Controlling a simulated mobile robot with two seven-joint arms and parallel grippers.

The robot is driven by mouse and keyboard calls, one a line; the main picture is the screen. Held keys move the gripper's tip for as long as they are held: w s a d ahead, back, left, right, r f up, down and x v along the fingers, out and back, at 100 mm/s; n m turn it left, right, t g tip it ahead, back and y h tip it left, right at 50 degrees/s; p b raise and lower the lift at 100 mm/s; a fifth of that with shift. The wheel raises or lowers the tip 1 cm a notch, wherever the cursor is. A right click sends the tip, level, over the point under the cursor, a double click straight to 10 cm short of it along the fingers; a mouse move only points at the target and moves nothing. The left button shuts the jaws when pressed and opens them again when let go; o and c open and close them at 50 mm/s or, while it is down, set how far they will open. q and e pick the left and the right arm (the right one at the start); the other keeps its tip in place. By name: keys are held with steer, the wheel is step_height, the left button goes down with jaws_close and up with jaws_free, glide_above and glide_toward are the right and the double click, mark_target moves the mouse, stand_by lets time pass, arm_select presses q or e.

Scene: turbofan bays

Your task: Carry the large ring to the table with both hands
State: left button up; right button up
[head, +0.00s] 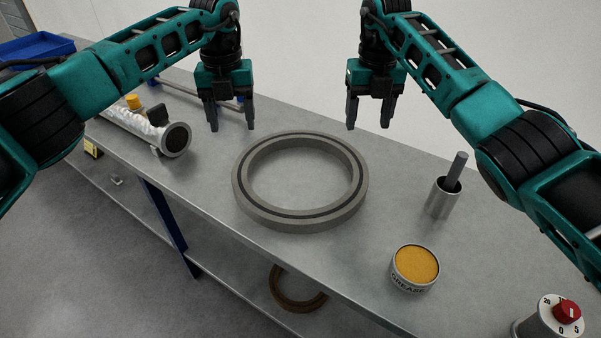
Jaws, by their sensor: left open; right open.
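The large ring (249,204) is grey with a dark groove around its top face. It lies flat on the grey metal table (330,267), near the front edge. My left gripper (231,126) is open, fingers pointing down, behind the ring's far left side in the picture. My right gripper (368,124) is open, fingers pointing down, behind the ring's far right side. Both look empty and apart from the ring. How high the fingertips are above the table is hard to tell.
A silvery duct (150,129) lies left of the ring. A metal cup (440,203) with a rod, a grease tin (415,265) and a red-knobbed dial (565,312) are on the right. A brown ring (297,299) sits on the lower shelf. A blue tray (38,47) is far left.

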mark_target(241, 167)
arm_select(q)
step_height(241, 167, down, 13)
steer(key=shift+r, duration=0.2)
arm_select(e)
step_height(241, 167, down, 13)
steer(key=shift+r, duration=0.15)
arm_select(q)
steer(key=c, duration=1.2)
arm_select(e)
jaws_close()
arm_select(q)
steer(key=shift+w+r, duration=0.1)
steer(key=shift+w, duration=0.05)
arm_select(e)
steer(key=shift+w+r, duration=0.1)
steer(key=shift+r, duration=0.05)
